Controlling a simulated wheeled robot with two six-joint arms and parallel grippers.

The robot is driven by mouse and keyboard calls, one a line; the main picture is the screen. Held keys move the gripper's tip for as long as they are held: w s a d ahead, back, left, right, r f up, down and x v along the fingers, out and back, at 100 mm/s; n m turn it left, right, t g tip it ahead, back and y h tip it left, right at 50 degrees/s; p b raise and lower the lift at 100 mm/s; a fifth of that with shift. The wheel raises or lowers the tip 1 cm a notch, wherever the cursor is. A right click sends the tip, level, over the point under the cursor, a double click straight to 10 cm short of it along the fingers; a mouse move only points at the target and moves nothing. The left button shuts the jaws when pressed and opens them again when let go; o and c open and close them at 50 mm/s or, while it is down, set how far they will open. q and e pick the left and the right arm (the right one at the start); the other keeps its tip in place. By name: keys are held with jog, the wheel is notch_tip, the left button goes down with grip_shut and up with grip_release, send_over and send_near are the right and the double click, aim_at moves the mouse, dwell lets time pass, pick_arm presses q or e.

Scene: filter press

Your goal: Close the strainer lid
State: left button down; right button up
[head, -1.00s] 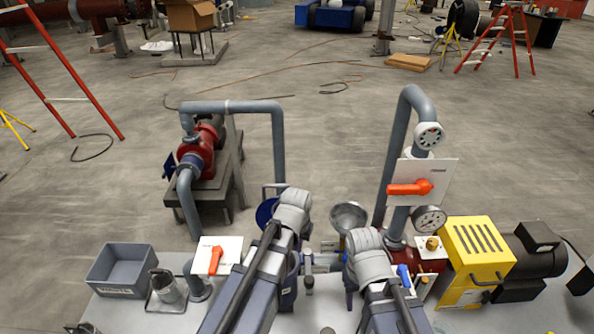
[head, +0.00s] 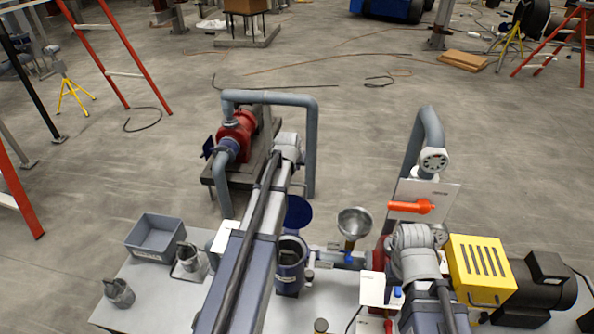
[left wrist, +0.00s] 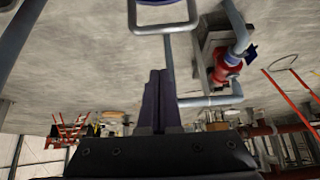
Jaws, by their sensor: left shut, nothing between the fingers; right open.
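The strainer is a dark blue open-topped cylinder (head: 291,266) on the bench, right of my left arm in the head view. Its round blue lid (head: 298,213) stands open, swung up behind the body. My left gripper (left wrist: 163,75) is shut and empty, apart from the handle. In the head view its wrist is beyond the lid, up and left; the fingers are hidden. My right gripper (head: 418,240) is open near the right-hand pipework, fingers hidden.
A metal funnel (head: 355,222) stands right of the strainer. A grey bin (head: 157,238) and jugs (head: 190,258) sit left. A grey pipe (head: 312,150) rises behind the lid.

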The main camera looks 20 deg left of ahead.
pick_arm(q)
jog(key=b+x, duration=0.8)
jog(key=x, duration=0.2)
jog(key=s, duration=0.1)
jog(key=s+r+p, duration=0.1)
jog(key=s, duration=0.1)
jog(key=s+d, duration=0.1)
jog(key=shift+s+r+p, duration=0.15)
jog(key=shift+s+p, duration=0.15)
jog(key=shift+s, duration=0.05)
jog(key=shift+w, duration=0.15)
